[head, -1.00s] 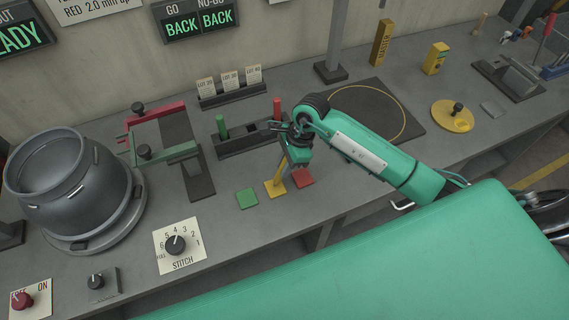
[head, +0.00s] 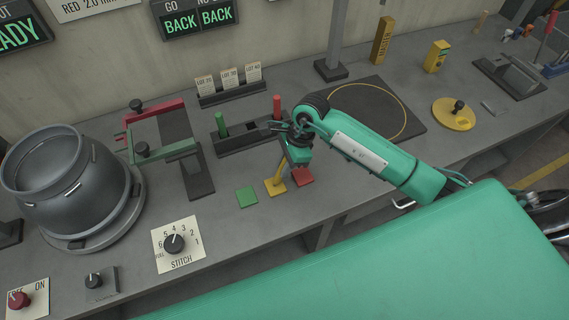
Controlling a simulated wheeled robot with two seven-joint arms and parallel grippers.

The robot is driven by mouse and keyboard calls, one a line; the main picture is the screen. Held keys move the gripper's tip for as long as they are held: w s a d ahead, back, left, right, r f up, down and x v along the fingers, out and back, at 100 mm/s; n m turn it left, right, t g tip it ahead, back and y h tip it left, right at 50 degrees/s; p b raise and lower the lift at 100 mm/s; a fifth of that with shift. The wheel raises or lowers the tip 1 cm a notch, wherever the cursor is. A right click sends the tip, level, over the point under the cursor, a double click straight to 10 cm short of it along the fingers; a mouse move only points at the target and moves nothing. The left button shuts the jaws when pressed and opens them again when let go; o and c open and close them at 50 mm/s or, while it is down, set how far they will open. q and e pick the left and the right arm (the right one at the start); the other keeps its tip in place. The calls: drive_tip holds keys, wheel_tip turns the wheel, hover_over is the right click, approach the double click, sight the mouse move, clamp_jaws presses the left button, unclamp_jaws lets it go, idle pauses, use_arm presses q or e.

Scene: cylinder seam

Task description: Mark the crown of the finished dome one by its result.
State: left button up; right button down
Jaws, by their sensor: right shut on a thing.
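A grey rounded vessel with an open neck (head: 65,190) sits tilted on a round turntable (head: 125,222) at the left. My right gripper (head: 284,163) is shut on a slim yellow marker (head: 280,174), held slightly tilted. The marker's lower end is at the yellow pad (head: 275,189); I cannot tell whether it touches. A green pad (head: 246,197) lies to the left and a red pad (head: 302,176) to the right. A green marker (head: 222,124) and a red marker (head: 277,107) stand in a dark rack (head: 242,139). My left gripper is out of view.
A clamp frame with green and red arms (head: 167,150) stands between the vessel and rack. A stitch dial (head: 174,243) is at the front. Lot cards (head: 229,78) stand behind the rack. A dark mat (head: 385,100) and a yellow disc (head: 455,115) lie to the right.

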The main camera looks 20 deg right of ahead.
drive_tip(key=shift+f+b, duration=0.15)
drive_tip(key=shift+b, duration=0.2)
idle(1.4)
drive_tip(key=shift+r+p, duration=0.4)
drive_tip(key=shift+r, duration=0.35)
drive_tip(key=shift+r+p, duration=1)
drive_tip(key=shift+r, duration=1.9)
